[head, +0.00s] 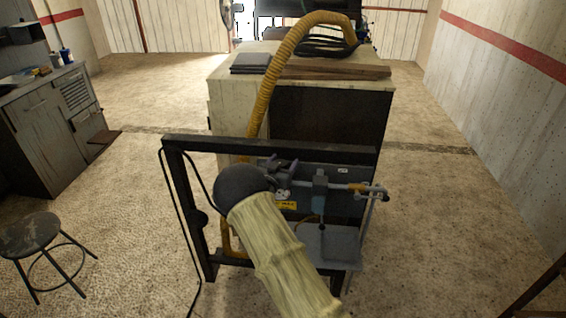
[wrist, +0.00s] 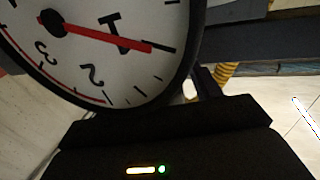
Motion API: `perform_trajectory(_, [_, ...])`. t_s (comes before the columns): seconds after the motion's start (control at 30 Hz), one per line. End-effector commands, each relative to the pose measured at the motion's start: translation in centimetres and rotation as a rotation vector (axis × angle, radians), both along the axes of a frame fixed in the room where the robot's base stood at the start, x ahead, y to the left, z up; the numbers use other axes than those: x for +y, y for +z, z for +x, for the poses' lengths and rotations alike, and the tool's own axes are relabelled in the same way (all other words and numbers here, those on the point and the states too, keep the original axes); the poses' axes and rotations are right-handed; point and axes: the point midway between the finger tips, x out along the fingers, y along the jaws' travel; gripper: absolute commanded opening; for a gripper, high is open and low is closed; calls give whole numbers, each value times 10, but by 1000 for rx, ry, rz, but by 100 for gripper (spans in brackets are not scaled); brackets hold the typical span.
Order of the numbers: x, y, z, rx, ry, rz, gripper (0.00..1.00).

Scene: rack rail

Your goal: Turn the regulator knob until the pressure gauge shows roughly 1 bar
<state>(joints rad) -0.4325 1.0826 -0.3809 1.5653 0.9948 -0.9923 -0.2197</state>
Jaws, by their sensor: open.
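The pressure gauge fills the upper left of the wrist view, with a white dial (wrist: 125,75) turned so its numerals read tilted. Its red needle (wrist: 100,36) lies across the numeral 1 and points at about the 1 mark. My gripper (head: 281,165) is at the panel in the head view, with dark fingers beside the pipework. Its dark body also shows along the bottom of the wrist view. The jaws are open. I cannot make out the regulator knob; my wrist and gripper cover that part of the panel.
A dark frame (head: 270,144) surrounds the panel. A grey-blue unit (head: 320,188) and a yellow-handled valve (head: 357,188) sit on the pipe to the right. A yellow hose (head: 264,105) runs up over the cabinet (head: 228,92). A stool (head: 30,235) stands at left on open floor.

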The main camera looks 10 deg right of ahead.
Motion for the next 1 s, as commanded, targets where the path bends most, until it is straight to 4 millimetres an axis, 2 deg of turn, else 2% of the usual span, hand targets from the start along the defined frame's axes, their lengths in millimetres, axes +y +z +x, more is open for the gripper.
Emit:
perform_trajectory(0.17, [0,0,0,0,0,0,61])
perform_trajectory(0.3, [0,0,0,0,0,0,33])
perform_trajectory(0.4, [0,0,0,0,0,0,18])
perform_trajectory(1.0, [2,0,1,-4,136,-1,18])
